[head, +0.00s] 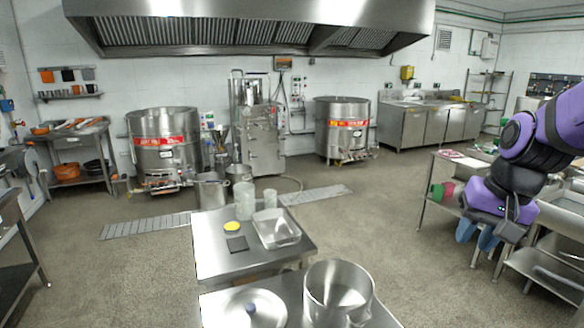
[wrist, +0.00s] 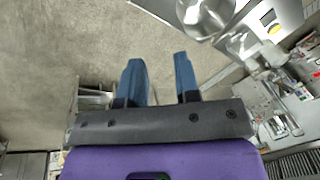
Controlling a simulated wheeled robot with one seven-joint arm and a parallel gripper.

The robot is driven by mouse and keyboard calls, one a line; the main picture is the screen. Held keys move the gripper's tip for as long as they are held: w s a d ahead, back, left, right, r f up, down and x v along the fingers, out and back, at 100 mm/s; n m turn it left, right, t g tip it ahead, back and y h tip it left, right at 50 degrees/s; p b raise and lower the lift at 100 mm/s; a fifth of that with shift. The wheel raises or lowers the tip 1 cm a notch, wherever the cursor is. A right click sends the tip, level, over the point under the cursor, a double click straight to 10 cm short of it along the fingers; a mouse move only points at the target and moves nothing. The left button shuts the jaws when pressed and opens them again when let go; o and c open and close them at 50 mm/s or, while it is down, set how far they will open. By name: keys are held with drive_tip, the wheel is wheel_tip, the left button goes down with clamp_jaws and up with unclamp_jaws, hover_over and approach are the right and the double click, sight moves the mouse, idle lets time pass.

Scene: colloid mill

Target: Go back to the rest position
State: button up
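My gripper (head: 477,238) hangs at the right of the head view, at the end of my purple and black arm, with its blue fingers pointing down. In the wrist view the two blue fingers of my gripper (wrist: 159,80) stand apart with a clear gap between them. Only floor shows in that gap, and nothing is held. In the head view the gripper is beside the steel tables on the right.
A steel table (head: 207,262) with clear containers stands front centre. A large steel pot (head: 338,292) and a lid (head: 248,308) are nearest me. A steel bench (head: 424,200) with a green and red item is near my arm. Open floor (head: 385,235) lies between.

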drive_tip(key=s+r+n+t+h, duration=0.1)
drive_tip(key=s+r+n+t, duration=0.2)
drive_tip(key=s+r, duration=0.5)
drive_tip(key=s+a+n, duration=0.1)
drive_tip(key=s, duration=0.3)
drive_tip(key=shift+s+r+h, duration=0.15)
drive_tip(key=shift+s+h, duration=0.05)
drive_tip(key=shift+h, duration=0.2)
